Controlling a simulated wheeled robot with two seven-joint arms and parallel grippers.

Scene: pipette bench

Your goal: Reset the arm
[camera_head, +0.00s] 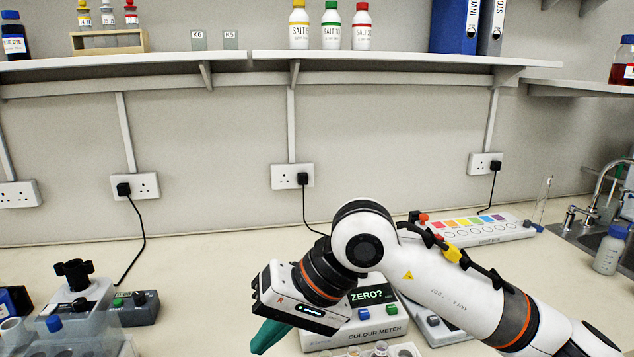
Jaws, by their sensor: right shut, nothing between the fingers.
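My right arm (440,285) comes in from the lower right and bends at a white and black joint over the bench. My right gripper (264,338) hangs from its white wrist, marked R, with teal fingers pointing down and left. The fingers are shut with nothing between them. The gripper is in front of and to the left of the colour meter (370,325), whose screen reads "ZERO?". The arm hides part of the meter. My left gripper is not in view.
A rainbow-coloured panel (480,228) lies behind my arm. A sink (590,235) with a tap and a bottle (609,250) is at right. Shelves run above.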

